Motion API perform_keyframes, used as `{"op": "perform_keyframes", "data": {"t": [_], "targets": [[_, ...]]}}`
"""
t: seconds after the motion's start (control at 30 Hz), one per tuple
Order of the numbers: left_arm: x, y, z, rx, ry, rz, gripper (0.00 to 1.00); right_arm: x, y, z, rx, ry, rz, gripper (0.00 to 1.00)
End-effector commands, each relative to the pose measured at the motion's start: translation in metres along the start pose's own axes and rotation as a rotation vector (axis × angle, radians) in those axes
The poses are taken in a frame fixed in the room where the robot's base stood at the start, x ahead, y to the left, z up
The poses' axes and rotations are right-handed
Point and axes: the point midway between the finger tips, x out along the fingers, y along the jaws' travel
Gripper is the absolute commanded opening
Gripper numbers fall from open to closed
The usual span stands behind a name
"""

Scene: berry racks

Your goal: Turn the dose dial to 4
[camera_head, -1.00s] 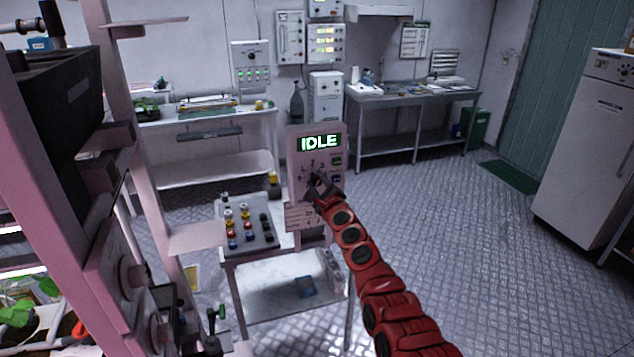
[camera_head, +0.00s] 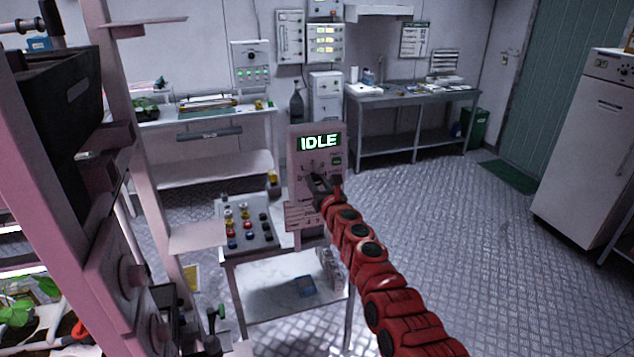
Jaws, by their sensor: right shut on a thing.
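A pale dosing panel (camera_head: 297,170) stands upright at the back right of a small cart. Its green-lit display (camera_head: 319,141) reads IDLE. The dose dial sits on the panel's face below the display, mostly hidden behind my right gripper (camera_head: 318,180). Some dial markings show just above and left of the gripper; the pointer's setting cannot be read. My right gripper is at the end of the red arm and is shut on the dial. My left gripper is not in view.
The cart (camera_head: 270,268) holds a tray (camera_head: 263,241) of several small coloured-capped vials left of the panel. A pink rack (camera_head: 118,130) with a dark bin (camera_head: 55,100) stands close on the left. Benches line the back wall; the floor to the right is open.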

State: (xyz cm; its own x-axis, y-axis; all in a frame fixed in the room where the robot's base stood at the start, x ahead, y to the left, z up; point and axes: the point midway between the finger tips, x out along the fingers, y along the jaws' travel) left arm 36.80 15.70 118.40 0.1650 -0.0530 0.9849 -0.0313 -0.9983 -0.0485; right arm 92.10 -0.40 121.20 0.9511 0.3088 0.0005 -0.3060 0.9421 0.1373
Motion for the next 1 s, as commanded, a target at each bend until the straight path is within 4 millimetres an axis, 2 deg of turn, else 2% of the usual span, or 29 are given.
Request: {"op": "perform_keyframes", "data": {"t": [0.4,1.0], "targets": [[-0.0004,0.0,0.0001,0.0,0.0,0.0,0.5,-0.0002,-0.0001,-0.0031,0.229,0.004,-0.001,0.0],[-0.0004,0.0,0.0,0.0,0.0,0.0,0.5,-0.0002,0.0,-0.0037,0.278,0.005,-0.001,0.0]]}}
